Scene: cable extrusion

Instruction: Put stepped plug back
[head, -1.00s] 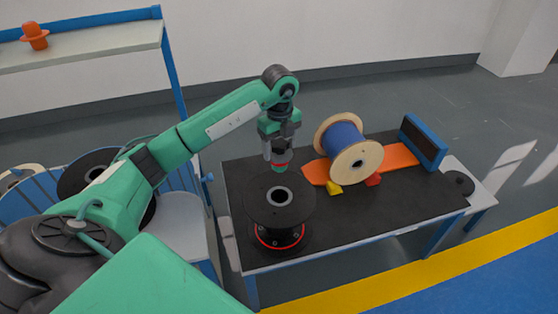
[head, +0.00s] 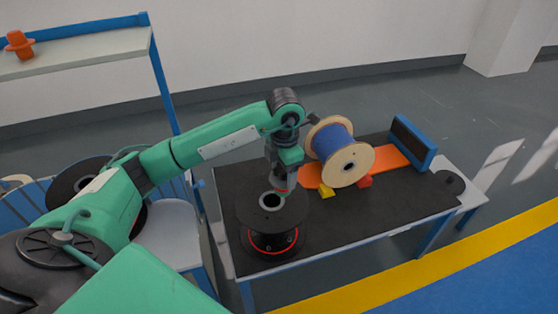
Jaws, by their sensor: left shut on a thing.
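My left gripper (head: 284,185) points down over the right edge of the black reel's top flange. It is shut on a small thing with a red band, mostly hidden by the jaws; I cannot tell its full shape. The black reel (head: 256,216) stands upright on the dark table top, with a grey-rimmed round hole (head: 270,202) in its top and a red ring at its base. The held thing is right of and above this hole. An orange stepped plug-shaped piece (head: 19,45) stands on the shelf at the upper left. My right gripper is not in view.
A wooden reel with blue winding (head: 340,155) rests on an orange plate beside yellow and red wedges, just right of my gripper. A blue-framed panel (head: 412,143) stands at the table's right end. The table's front middle (head: 350,215) is clear.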

